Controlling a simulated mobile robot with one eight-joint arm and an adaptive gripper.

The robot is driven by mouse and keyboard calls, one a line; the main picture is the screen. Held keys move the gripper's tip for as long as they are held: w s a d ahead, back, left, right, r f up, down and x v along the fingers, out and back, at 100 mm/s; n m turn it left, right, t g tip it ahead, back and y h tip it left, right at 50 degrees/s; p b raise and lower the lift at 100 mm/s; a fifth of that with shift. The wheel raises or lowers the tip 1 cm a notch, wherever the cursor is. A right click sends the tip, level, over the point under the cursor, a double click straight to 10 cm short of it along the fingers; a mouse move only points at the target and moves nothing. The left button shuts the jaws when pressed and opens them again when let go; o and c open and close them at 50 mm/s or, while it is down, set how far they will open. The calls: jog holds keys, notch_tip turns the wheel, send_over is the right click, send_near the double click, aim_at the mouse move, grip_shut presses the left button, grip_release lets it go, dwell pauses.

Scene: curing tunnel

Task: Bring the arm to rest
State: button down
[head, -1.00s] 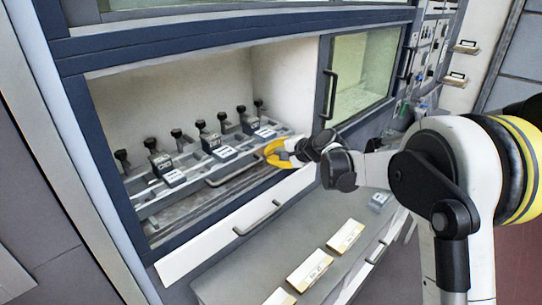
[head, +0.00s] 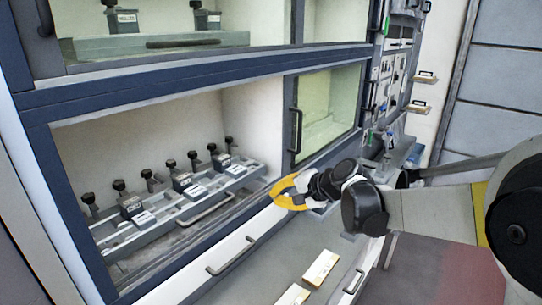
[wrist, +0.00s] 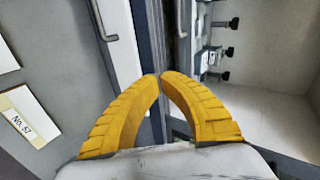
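My gripper (head: 284,192) has yellow fingers and is in front of the lower right corner of the open chamber in the head view. In the wrist view its two fingers (wrist: 160,75) meet at their tips with nothing between them. A grey rack (head: 172,213) stands inside the chamber, to the left of my gripper, with a handle on its front. It carries several black-knobbed clamps and labelled grey blocks (head: 131,206). My gripper is apart from the rack.
A glass sliding door (head: 329,107) is to the right of the opening. A white drawer front with a handle (head: 229,258) runs below it. Labelled cream boxes (head: 321,267) lie on the grey surface below. Another chamber above holds a second rack (head: 155,45).

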jog(key=s+d+f+n+h+b, duration=0.2)
jog(key=s+d, duration=0.4)
jog(key=s, duration=0.4)
jog(key=s+d+f+n+h+b, duration=0.1)
jog(key=s+d+f+n+h, duration=0.1)
jog(key=s+d, duration=0.4)
jog(key=s+d+f+n+h+b, duration=0.2)
jog(key=s+d+f+h, duration=0.2)
jog(key=s, duration=1.1)
jog(key=d, duration=0.3)
jog(key=shift+s+f+n+b, duration=0.2)
jog(key=shift+s+n+b, duration=0.15)
jog(key=shift+n, duration=0.05)
jog(key=shift+a, duration=0.1)
